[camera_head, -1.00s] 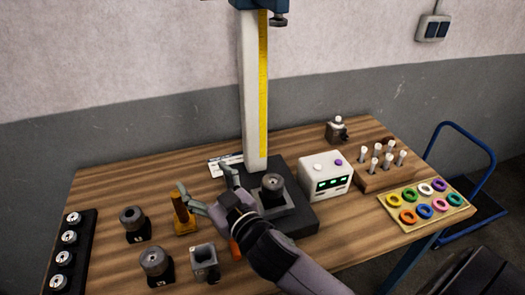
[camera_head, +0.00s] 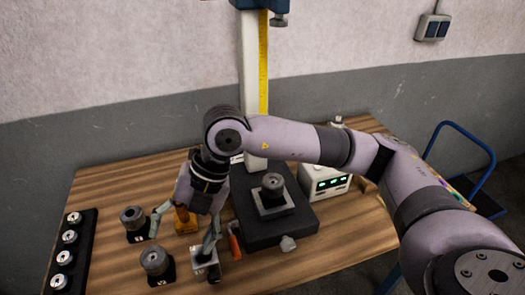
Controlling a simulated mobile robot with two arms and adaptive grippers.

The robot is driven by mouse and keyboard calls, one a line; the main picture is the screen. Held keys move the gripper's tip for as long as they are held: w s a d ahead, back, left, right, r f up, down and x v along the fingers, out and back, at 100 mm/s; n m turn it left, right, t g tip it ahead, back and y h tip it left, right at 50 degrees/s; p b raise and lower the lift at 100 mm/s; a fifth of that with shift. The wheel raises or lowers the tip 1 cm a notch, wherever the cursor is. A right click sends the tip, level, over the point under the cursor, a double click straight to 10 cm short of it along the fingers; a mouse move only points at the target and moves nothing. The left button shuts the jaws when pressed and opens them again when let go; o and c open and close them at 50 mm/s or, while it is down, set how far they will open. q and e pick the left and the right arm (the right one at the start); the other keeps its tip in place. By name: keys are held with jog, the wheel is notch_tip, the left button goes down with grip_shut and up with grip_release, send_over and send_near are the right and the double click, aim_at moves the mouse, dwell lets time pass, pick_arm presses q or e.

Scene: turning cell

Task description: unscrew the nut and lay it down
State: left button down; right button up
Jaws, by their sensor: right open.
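My right gripper (camera_head: 181,243) is open and empty, pointing down over the left half of the bench. One finger is close to a dark round part on a black block (camera_head: 133,215); the other overlaps a grey square holder (camera_head: 205,268). I cannot tell whether either touches. A similar dark round part (camera_head: 156,260) stands in front. Another round part (camera_head: 273,183) sits on a grey block on the black stand base (camera_head: 262,237). A small light-grey piece (camera_head: 288,243) lies by that base's front edge. I cannot tell which of these is the nut. My left gripper is out of view.
A tall white column with a yellow scale (camera_head: 256,80) rises behind. A yellow-brown block (camera_head: 185,220) and an orange handle (camera_head: 235,243) are near the gripper. A black rack (camera_head: 80,250) is at left. A white box (camera_head: 325,182) stands right, partly behind my arm.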

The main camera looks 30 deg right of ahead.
jog(key=w+d+r+m+t+h, duration=0.1)
jog(key=w+d+m+t+h, duration=0.3)
jog(key=d, duration=0.8)
jog(key=m+g+h, duration=0.1)
jog(key=m+h, duration=0.1)
jog(key=h, duration=0.4)
send_near(273, 183)
jog(key=p+x, duration=0.1)
jog(key=x, duration=0.8)
jog(key=shift+d, duration=0.1)
jog(key=shift+w+d+f+p, duration=0.1)
jog(key=shift+w+f+p, duration=0.1)
jog(key=shift+f+p, duration=0.25)
jog(key=shift+f, duration=0.1)
jog(key=shift+c, duration=0.5)
